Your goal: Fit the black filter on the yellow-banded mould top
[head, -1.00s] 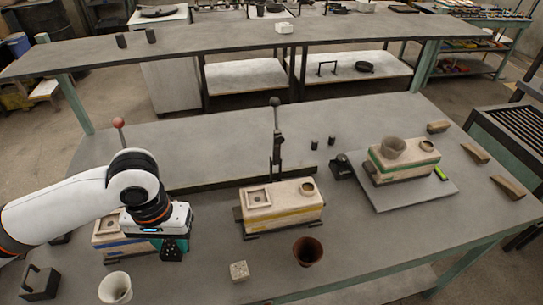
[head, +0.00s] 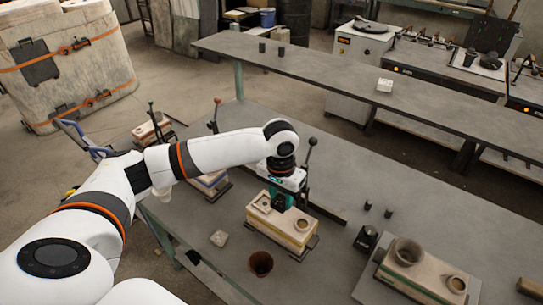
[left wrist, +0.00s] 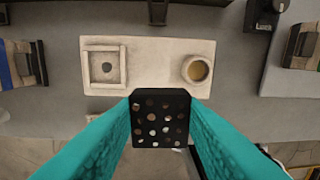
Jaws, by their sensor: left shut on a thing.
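The yellow-banded mould (head: 289,234) stands on the workbench in the head view. Its pale top (left wrist: 148,58) fills the middle of the left wrist view, with a square framed recess (left wrist: 105,68) at the left and a round cup (left wrist: 196,69) at the right. My left gripper (head: 281,203) is above this mould. In the left wrist view its teal fingers are shut on the black filter (left wrist: 160,118), a square block with several holes. The filter appears in front of the mould's near edge, between recess and cup, apart from the recess. My right gripper is not in view.
A blue-banded mould (head: 212,183) stands to the left, and another mould (head: 420,271) with a large cup stands on a plate to the right. A lever (head: 309,158) rises behind.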

